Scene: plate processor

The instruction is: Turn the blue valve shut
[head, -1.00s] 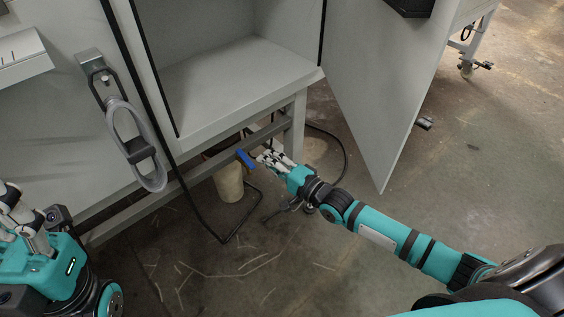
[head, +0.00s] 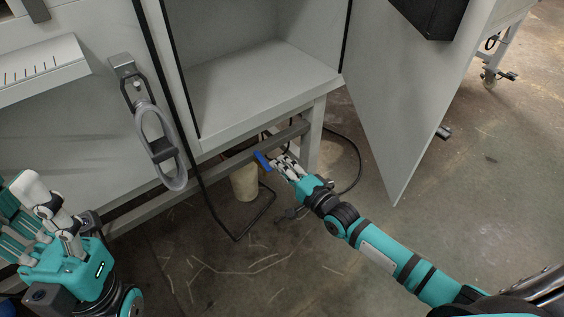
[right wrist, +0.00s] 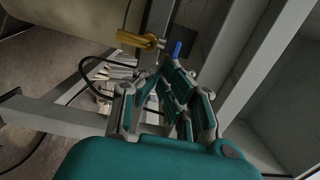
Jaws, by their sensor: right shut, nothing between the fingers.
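The blue valve handle (head: 262,161) sits below the open cabinet, near the frame rail. In the right wrist view, the handle (right wrist: 178,49) shows as a small blue piece beside a brass valve body (right wrist: 138,39). My right gripper (head: 281,166) is just right of the handle in the head view, shut with nothing held. In the wrist view its fingertips (right wrist: 150,78) are below the handle in the picture; I cannot tell whether they touch it. My left gripper (head: 40,215) is at the lower left, away from the valve; its fingertip gap is unclear.
A frame leg (head: 312,135) stands close behind the right gripper. A pale cylinder (head: 244,183) and a black hose (head: 237,238) are under the cabinet. The floor in front is clear.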

